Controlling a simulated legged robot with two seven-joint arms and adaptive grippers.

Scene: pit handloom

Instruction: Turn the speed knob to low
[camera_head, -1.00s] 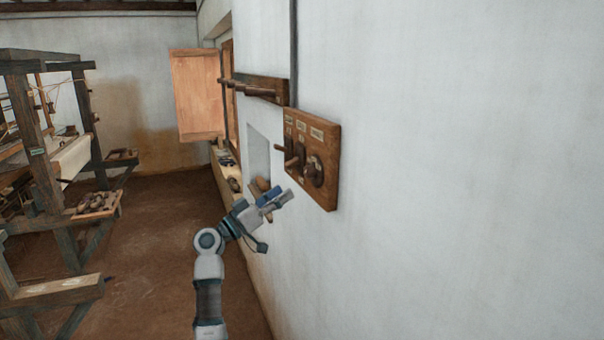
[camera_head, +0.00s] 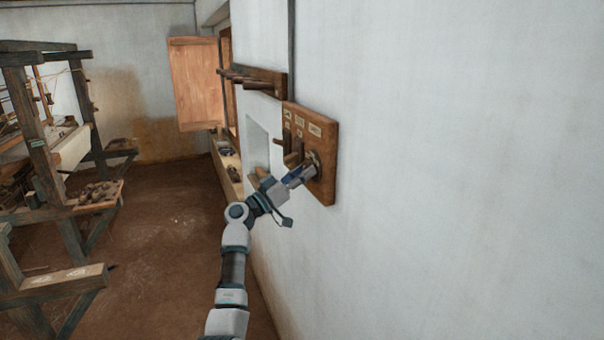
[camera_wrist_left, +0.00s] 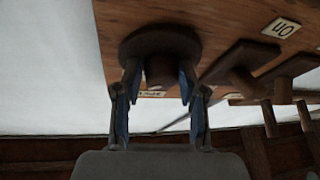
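The speed knob, a dark round disc with a raised grip (camera_wrist_left: 160,44), is on the wooden panel (camera_head: 326,182) on the right wall. In the head view the knob (camera_head: 315,159) is partly hidden by my left gripper (camera_head: 306,172). In the left wrist view the two fingers of my left gripper (camera_wrist_left: 159,80) stand on either side of the knob's raised grip. They are apart, and a small gap seems to show on each side. Contact is unclear. The knob's setting cannot be read. My right gripper is not in view.
Wooden levers (camera_wrist_left: 240,62) sit beside the knob on the same panel, close to the fingers. A peg rail (camera_head: 258,80) is on the wall further back. A loom (camera_head: 45,150) stands at the left, with open floor (camera_head: 165,240) between.

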